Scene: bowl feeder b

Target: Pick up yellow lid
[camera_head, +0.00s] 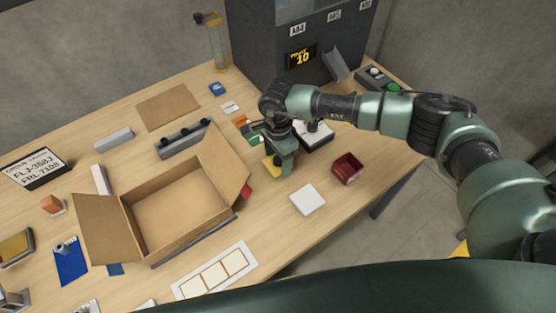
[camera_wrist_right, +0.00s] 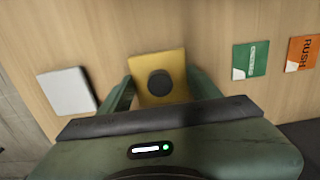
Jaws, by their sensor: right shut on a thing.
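The yellow lid (camera_wrist_right: 171,66) is a square plate with a round black knob (camera_wrist_right: 160,83) in its middle. In the right wrist view it sits between the two fingers of my right gripper (camera_wrist_right: 158,92), which is shut on it. In the head view a yellow edge of the lid (camera_head: 268,168) shows beside my right gripper (camera_head: 275,170), low over the table to the right of the open box. I cannot tell whether the lid is touching the table. My left gripper is not in view.
An open cardboard box (camera_head: 180,206) stands left of my right gripper. A white square (camera_head: 307,200) and a red bin (camera_head: 347,167) lie to its right. Green (camera_wrist_right: 251,59) and orange (camera_wrist_right: 301,54) cards lie nearby. A dark machine (camera_head: 300,45) stands behind.

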